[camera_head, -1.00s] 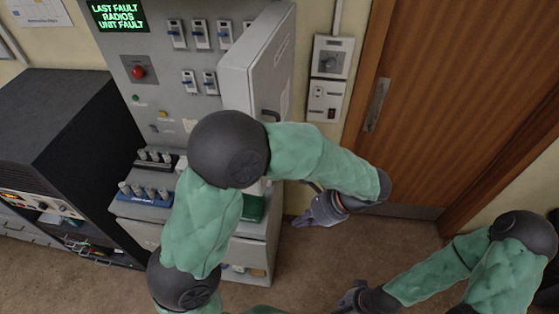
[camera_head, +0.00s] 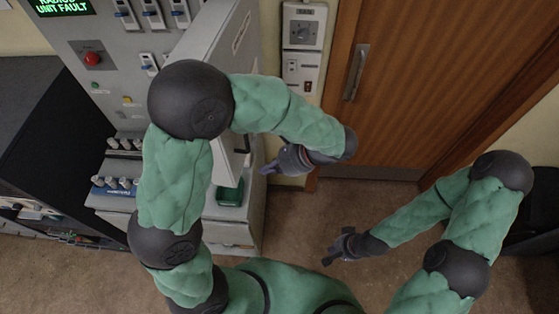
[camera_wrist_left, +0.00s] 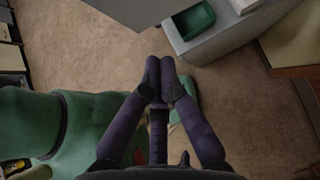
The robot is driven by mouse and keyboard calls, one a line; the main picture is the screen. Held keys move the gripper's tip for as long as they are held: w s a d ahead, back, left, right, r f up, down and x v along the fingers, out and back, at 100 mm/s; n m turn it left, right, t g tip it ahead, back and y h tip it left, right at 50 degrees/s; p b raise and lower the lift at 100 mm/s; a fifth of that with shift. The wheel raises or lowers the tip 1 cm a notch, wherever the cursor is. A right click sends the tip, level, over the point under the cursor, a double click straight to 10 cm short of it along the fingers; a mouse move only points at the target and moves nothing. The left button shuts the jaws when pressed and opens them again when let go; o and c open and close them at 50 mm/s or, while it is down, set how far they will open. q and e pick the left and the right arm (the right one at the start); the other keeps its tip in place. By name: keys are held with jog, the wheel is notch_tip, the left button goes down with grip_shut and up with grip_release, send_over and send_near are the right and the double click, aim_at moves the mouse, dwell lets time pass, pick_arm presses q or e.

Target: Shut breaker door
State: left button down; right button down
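The grey breaker door (camera_head: 207,42) stands open, sticking out from the front of the console panel. My left upper arm and elbow hide its lower part in the head view. My left gripper (camera_head: 268,168) is to the right of the door, apart from it, over the floor near the console's right side. In the left wrist view, the fingers of my left gripper (camera_wrist_left: 160,65) are together with nothing between them. My right gripper (camera_head: 330,257) hangs over the floor at the lower right, far from the door; its finger gap is too small to judge.
A green tray (camera_head: 230,194) sits on the console ledge below the door; it also shows in the left wrist view (camera_wrist_left: 194,20). Breaker switches (camera_head: 152,14) and a red button (camera_head: 92,58) are on the panel. A wooden door (camera_head: 430,80) stands right. The floor (camera_head: 290,225) is clear.

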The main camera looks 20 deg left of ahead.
aim_at(238, 173)
pick_arm(q)
jog(key=shift+s+a+f+p, duration=0.15)
jog(key=shift+a+f+p, duration=0.1)
jog(key=shift+a, duration=0.7)
jog(key=shift+s+a+f+p, duration=0.2)
jog(key=shift+a+f, duration=0.1)
jog(key=shift+a, duration=0.6)
jog(key=shift+s+a+f+p, duration=0.15)
jog(key=shift+a+f, duration=0.1)
jog(key=shift+a, duration=0.7)
pick_arm(e)
jog(key=shift+s+r, duration=0.15)
jog(key=shift+r, duration=0.55)
